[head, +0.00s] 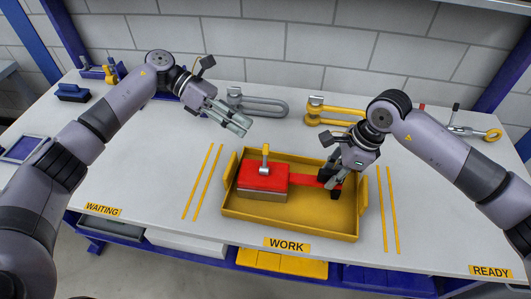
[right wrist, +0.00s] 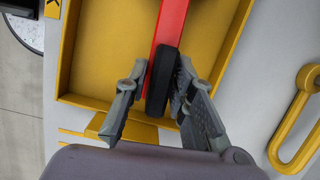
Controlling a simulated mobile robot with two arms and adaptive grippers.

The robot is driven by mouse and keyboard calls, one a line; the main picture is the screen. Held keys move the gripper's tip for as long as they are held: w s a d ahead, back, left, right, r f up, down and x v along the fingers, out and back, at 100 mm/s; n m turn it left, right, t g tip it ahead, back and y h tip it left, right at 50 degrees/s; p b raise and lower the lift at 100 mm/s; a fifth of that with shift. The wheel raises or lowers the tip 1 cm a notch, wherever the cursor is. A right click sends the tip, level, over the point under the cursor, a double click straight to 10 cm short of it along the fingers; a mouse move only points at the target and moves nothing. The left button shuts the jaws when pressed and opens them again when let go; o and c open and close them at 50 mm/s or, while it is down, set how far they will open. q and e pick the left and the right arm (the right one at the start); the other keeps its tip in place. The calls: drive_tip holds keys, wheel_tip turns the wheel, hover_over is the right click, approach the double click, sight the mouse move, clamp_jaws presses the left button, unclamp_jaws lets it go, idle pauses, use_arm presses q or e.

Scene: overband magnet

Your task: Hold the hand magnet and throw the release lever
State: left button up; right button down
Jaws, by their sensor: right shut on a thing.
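The hand magnet (head: 263,178) is a red block on a grey base, lying in the left part of a yellow tray (head: 290,227). Its release lever (head: 265,158) stands upright on top, with a yellow knob and a pale shaft. A red bar handle (head: 306,180) runs right from the block to a black grip, which shows in the right wrist view (right wrist: 161,80). My right gripper (head: 333,183) is shut on this black grip, one finger on each side. My left gripper (head: 244,128) is apart from the magnet, behind the tray; its finger gap is unclear.
A grey shackle (head: 262,105) and a yellow shackle (head: 335,113) lie behind the tray. A blue block (head: 73,93) is at the far left, tools (head: 465,130) at the far right. Yellow lines flank the tray. The table is clear around the WAITING label (head: 103,209).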

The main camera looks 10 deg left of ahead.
sight(266, 156)
use_arm(q)
drive_tip(key=shift+g+y, duration=0.4)
drive_tip(key=shift+s+a+f+x, duration=0.15)
drive_tip(key=shift+a+f+x, duration=0.1)
drive_tip(key=shift+x, duration=1.35)
drive_tip(key=shift+s+a+f+x, duration=0.15)
drive_tip(key=shift+f+x, duration=0.1)
drive_tip(key=shift+x, duration=1.3)
drive_tip(key=shift+s+a+f+x, duration=0.15)
drive_tip(key=shift+f+x, duration=0.05)
drive_tip(key=shift+x, duration=1.4)
clamp_jaws()
